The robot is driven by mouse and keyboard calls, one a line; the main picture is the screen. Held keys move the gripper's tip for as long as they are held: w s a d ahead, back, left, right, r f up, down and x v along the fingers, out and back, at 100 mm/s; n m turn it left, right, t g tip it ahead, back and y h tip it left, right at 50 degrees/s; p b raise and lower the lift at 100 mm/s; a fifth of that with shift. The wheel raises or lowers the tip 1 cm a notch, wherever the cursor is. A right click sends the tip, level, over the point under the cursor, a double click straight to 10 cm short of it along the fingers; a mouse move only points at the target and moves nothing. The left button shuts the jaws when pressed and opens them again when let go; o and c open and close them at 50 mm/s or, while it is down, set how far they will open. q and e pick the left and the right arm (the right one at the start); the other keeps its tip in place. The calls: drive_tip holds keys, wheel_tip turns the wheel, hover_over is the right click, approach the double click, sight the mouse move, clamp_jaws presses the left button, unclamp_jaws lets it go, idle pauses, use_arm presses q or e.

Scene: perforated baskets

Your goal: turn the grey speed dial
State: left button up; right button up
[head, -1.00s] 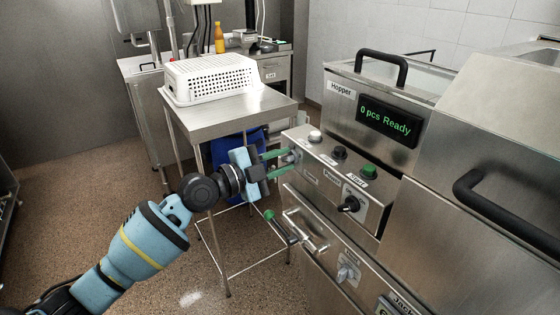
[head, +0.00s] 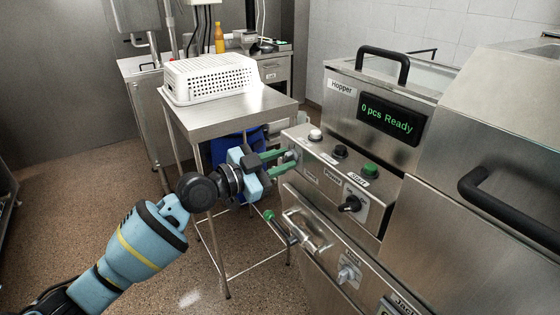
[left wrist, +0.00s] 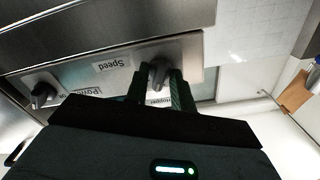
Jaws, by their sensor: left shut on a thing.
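The grey speed dial (left wrist: 158,72) is on the machine's front panel, beside the "Speed" label (left wrist: 112,64) in the left wrist view. In the head view the dial (head: 290,155) is at the left end of the panel, mostly hidden by my fingers. My left gripper (head: 288,159) reaches it from the left, its green fingers shut on the dial from both sides. The left wrist view shows the fingertips (left wrist: 158,84) on either side of the dial. My right gripper is not in view.
A black power knob (head: 350,204) is to the right on the same panel, with white, black and green buttons (head: 370,171) above. The display (head: 388,120) reads "0 pcs Ready". A green-tipped handle (head: 280,225) sticks out below. A white perforated basket (head: 211,78) stands on a steel table.

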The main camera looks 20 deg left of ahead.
use_arm(q)
drive_tip(key=n, duration=0.4)
drive_tip(key=shift+r+n+p, duration=0.1)
drive_tip(key=shift+n+p, duration=0.2)
drive_tip(key=n+p, duration=0.1)
drive_tip(key=n, duration=0.3)
drive_tip(key=shift+n, duration=0.3)
drive_tip(key=n+p, duration=0.1)
drive_tip(key=n, duration=0.4)
drive_tip(key=shift+s+d+r+p, duration=0.1)
drive_tip(key=shift+p, duration=0.2)
drive_tip(key=shift+n+p, duration=0.35)
drive_tip(key=shift+n, duration=0.85)
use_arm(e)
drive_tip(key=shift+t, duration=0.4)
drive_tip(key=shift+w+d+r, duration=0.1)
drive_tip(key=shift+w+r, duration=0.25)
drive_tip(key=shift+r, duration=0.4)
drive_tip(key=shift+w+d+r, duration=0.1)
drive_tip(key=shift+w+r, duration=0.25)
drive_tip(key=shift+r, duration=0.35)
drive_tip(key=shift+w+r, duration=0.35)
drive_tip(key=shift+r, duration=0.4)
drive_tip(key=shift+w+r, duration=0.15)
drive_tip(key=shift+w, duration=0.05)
use_arm(q)
drive_tip(key=o, duration=0.7)
